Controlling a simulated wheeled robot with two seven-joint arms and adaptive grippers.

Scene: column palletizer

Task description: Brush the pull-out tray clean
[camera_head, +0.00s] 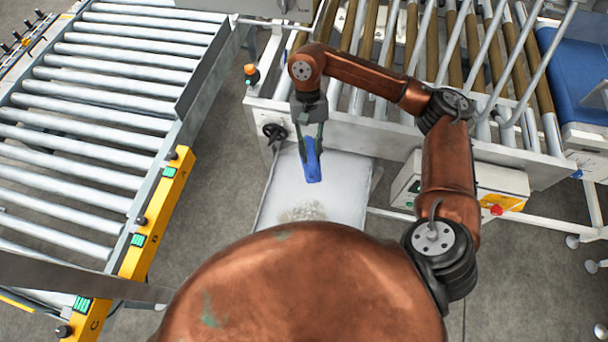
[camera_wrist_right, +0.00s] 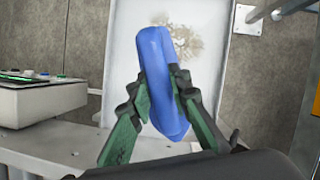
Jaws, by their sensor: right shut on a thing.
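My right gripper (camera_head: 312,140) is shut on a blue brush (camera_head: 313,163) and holds it over the far part of the pull-out tray (camera_head: 345,182). In the right wrist view the gripper's green fingers (camera_wrist_right: 161,105) grip both sides of the blue brush (camera_wrist_right: 157,70). The tray is pale and flat, and it also shows in the right wrist view (camera_wrist_right: 211,71). A patch of brownish-grey debris (camera_head: 304,211) lies on the tray's near part, apart from the brush. It also shows beyond the brush in the wrist view (camera_wrist_right: 184,42). Whether the brush touches the tray, I cannot tell. My left gripper is not in view.
A roller conveyor (camera_head: 85,120) with a yellow side rail (camera_head: 155,215) stands at the left. Another conveyor frame (camera_head: 400,135) runs behind the tray, with a handwheel (camera_head: 274,132) near its corner. A control box (camera_head: 490,190) with a red button is at the right.

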